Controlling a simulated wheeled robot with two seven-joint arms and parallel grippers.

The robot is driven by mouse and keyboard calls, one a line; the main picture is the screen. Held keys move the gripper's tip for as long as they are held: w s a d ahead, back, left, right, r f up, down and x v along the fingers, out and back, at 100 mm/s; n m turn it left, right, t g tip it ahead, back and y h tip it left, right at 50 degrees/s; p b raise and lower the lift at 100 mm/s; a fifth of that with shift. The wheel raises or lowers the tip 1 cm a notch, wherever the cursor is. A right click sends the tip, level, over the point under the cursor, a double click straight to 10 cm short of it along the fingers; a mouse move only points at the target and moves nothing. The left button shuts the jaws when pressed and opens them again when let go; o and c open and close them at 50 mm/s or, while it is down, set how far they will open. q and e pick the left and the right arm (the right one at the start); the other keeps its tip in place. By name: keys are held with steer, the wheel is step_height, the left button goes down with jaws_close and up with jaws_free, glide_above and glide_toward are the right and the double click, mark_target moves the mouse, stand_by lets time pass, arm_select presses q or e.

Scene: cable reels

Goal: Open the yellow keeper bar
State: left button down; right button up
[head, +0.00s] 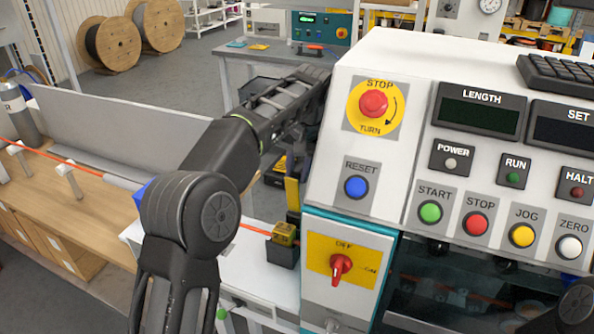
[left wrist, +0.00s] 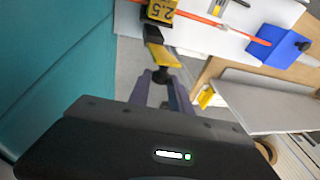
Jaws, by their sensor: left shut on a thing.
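The yellow keeper bar (head: 292,193) stands upright beside the left side of the control cabinet in the head view. In the left wrist view the bar (left wrist: 160,54) runs from a yellow block marked 2.5 (left wrist: 160,12) to a dark knob (left wrist: 162,76) at its near end. My left gripper (left wrist: 166,88) is shut on the knob end of the bar. In the head view my left arm reaches up past the bar, and the fingertips are mostly hidden by the arm and cabinet. My right gripper is not in view.
The control cabinet (head: 400,60), with buttons and a red rotary switch (head: 341,266), stands close on the right. An orange cable (head: 252,237) runs to the yellow block (head: 284,233). A blue block (left wrist: 280,45) sits along the cable. Cable reels (head: 112,43) stand far back.

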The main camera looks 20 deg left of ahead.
arm_select(q)
steer(key=shift+s+f, duration=0.1)
steer(key=c, duration=1.2)
jaws_free()
steer(key=shift+o, duration=0.2)
steer(key=shift+a, duration=0.1)
